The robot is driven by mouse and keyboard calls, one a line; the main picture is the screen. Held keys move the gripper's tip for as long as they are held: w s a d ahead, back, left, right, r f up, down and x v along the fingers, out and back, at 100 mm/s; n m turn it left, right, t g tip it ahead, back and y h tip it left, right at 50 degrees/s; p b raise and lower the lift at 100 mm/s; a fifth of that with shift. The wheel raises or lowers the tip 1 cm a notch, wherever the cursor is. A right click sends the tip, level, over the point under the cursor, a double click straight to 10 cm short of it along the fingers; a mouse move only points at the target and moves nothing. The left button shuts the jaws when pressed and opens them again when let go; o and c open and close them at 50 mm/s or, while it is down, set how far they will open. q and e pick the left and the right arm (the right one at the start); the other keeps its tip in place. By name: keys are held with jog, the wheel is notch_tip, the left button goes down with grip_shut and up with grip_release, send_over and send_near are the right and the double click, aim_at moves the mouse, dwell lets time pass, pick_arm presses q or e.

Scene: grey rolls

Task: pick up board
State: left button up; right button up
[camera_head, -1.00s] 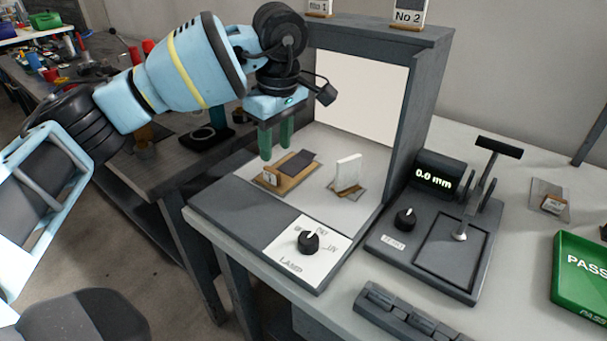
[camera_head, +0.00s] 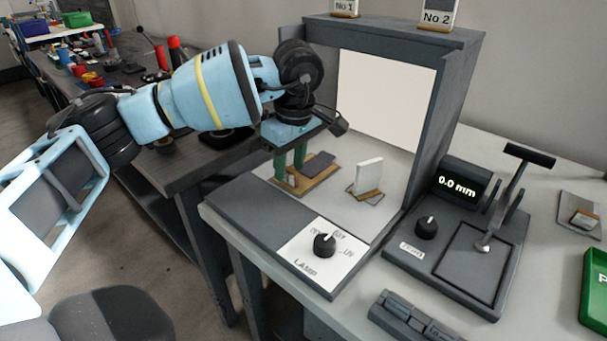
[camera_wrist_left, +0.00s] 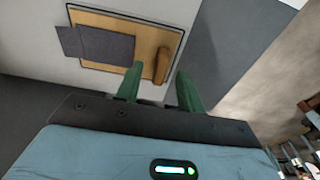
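A tan wooden board (camera_head: 322,183) lies in the light booth. A dark grey sheet (camera_head: 318,163) and a small upright wooden block (camera_head: 291,178) are on it. In the left wrist view, the board (camera_wrist_left: 148,38), dark sheet (camera_wrist_left: 106,45) and block (camera_wrist_left: 162,64) show ahead of my fingers. My left gripper (camera_head: 289,165), with green fingers, is low over the board's block end. In the left wrist view the fingers (camera_wrist_left: 157,88) are apart, with the block between their lines and visible gaps beside it. Contact cannot be told. My right gripper is not in view.
The booth's side wall (camera_head: 425,130) stands right of the board. A white upright plate (camera_head: 368,175) in a wooden holder is close by. The lamp knob (camera_head: 324,245) is in front. A gauge reading 0.0 mm (camera_head: 460,186) stands further right.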

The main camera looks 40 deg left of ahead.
pick_arm(q)
notch_tip(320, 180, down, 2)
grip_shut()
dwell(0.4)
jog(key=shift+r, duration=0.1)
jog(key=shift+r, duration=0.45)
notch_tip(320, 180, up, 3)
jog(key=shift+s+f, duration=0.1)
jog(key=shift+s, duration=0.05)
jog(key=s+d+r+p, duration=0.1)
jog(key=s+d, duration=0.1)
jog(key=s, duration=1.3)
jog(key=shift+s+d, duration=0.15)
jog(key=shift+s, duration=0.1)
